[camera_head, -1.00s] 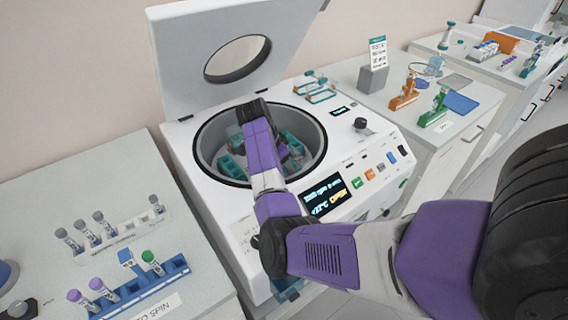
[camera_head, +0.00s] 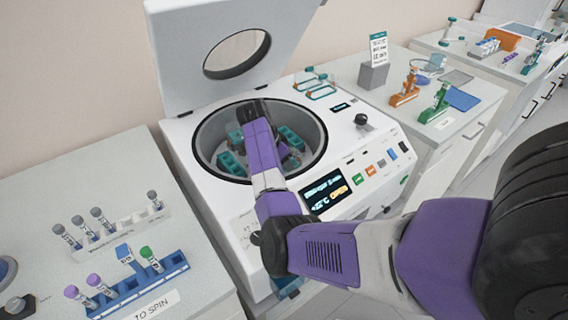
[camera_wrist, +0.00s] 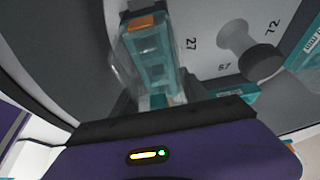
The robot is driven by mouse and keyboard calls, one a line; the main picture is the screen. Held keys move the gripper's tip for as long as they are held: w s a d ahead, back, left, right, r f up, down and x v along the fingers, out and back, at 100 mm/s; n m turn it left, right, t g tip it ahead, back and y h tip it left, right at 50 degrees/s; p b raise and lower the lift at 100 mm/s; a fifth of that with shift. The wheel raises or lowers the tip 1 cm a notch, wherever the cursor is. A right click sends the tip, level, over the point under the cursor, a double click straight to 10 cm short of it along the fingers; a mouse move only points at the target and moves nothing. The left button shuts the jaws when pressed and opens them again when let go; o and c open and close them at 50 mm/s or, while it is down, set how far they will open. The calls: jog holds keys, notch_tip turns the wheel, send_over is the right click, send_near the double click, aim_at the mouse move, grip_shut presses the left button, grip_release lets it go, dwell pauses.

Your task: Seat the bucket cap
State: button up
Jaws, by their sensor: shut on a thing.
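The centrifuge (camera_head: 350,160) stands with its lid (camera_head: 180,70) raised. Teal buckets (camera_head: 231,162) sit in its round bowl, with another bucket (camera_head: 291,137) at the right. My gripper (camera_head: 252,112) reaches down into the bowl at its far side, partly hidden by my own arm. In the wrist view a teal bucket (camera_wrist: 150,62) with an orange clip shows just beyond my gripper (camera_wrist: 152,112). My gripper is shut on a clear piece, apparently the bucket cap (camera_wrist: 165,98). Its edges are hard to make out, and I cannot tell whether it touches the bucket.
The rotor (camera_wrist: 215,45) carries printed numbers and a central knob (camera_wrist: 250,50). Other teal-framed caps (camera_head: 318,88) lie on the centrifuge top. The bowl's rim closely surrounds my arm.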

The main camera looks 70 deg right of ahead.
jog(key=o, duration=1.4)
jog(key=shift+b+v, duration=0.45)
jog(key=shift+v, duration=3.45)
jog(key=shift+c, duration=0.4)
